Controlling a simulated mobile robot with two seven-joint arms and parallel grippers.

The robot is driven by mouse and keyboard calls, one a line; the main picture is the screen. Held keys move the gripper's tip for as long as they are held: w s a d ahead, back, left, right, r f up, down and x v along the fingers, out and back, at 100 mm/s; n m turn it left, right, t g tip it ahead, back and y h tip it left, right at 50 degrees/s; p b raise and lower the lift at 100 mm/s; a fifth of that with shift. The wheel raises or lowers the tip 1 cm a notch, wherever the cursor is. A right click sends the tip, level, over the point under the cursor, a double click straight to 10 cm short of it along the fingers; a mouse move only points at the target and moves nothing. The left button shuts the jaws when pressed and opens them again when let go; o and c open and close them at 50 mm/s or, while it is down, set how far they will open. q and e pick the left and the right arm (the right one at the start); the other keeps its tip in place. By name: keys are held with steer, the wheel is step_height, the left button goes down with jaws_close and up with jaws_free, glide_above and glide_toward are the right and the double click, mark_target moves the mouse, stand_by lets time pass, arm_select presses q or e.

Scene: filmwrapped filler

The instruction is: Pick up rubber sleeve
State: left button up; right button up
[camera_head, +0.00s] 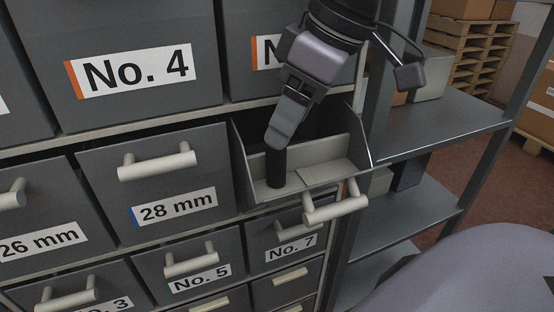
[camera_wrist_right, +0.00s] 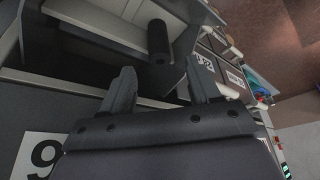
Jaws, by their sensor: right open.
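The rubber sleeve (camera_head: 275,170) is a black cylinder standing upright in the front part of an open drawer (camera_head: 322,170). It also shows in the right wrist view (camera_wrist_right: 158,40), beyond the fingertips and roughly in line with the space between them. My right gripper (camera_head: 276,140) reaches down into the drawer just above the sleeve's top. In the right wrist view its two fingers (camera_wrist_right: 160,77) are spread with nothing between them. In the head view the near finger hides the other and the gap over the sleeve. My left gripper is not in view.
The drawer has raised side walls, a divider and a pale front handle (camera_head: 335,202) close to the gripper. Closed labelled drawers surround it, including the 28 mm drawer (camera_head: 155,190) and the No. 4 drawer (camera_head: 135,75) above. A metal shelf (camera_head: 440,125) stands at the right.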

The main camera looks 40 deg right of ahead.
steer(key=x, duration=0.4)
steer(key=shift+a+f, duration=0.1)
steer(key=shift+f, duration=0.1)
steer(key=c, duration=1.1)
steer(key=shift+r, duration=0.1)
steer(key=shift+s+r, duration=0.15)
steer(key=shift+r, duration=0.25)
step_height(320, 180, up, 6)
steer(key=s+a+b, duration=0.2)
steer(key=s+a, duration=0.2)
steer(key=s, duration=1.5)
steer(key=r+p, duration=0.4)
steer(key=shift+a+r+p, duration=0.3)
steer(key=shift+r, duration=0.1)
